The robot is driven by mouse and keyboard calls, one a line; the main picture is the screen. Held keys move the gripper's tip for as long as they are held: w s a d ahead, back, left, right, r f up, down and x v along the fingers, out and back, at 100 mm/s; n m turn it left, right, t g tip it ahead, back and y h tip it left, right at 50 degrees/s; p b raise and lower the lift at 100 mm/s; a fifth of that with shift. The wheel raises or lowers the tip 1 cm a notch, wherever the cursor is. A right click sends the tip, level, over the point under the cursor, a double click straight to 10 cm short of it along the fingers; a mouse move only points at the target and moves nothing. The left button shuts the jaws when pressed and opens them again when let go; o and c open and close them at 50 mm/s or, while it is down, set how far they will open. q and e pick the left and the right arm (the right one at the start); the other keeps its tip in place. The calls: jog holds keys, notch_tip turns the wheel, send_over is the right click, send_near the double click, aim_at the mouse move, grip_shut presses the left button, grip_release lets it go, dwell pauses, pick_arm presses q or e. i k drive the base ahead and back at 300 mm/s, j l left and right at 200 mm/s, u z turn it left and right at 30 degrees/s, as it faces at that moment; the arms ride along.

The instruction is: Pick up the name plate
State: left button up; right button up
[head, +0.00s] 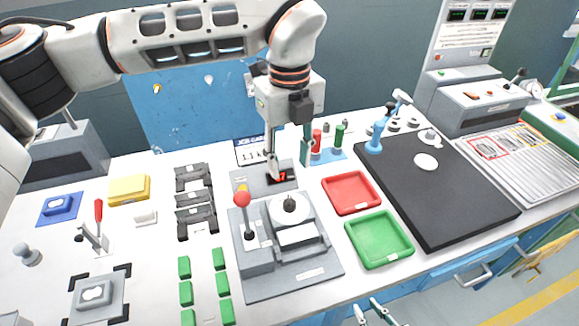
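My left gripper (290,170) reaches down from above. Its fingers are apart, with nothing seen between them, over or in front of the small base with a red-lit display (282,178). My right gripper (373,310) shows only its fingertips at the bottom edge; they are apart and empty. I cannot tell for sure which thing is the name plate. A flat pale plate (297,235) lies on the grey lever press (310,272) at the centre, and a small white block (145,216) lies on the bench at left.
A red tray (351,194) and a green tray (380,240) stand right of the press, beside a black mat (450,200). Black holders (196,212) and several green blocks (185,292) lie left of it. A red-handled clamp (97,230) stands further left.

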aim_at(199, 169)
jog(key=k, duration=1)
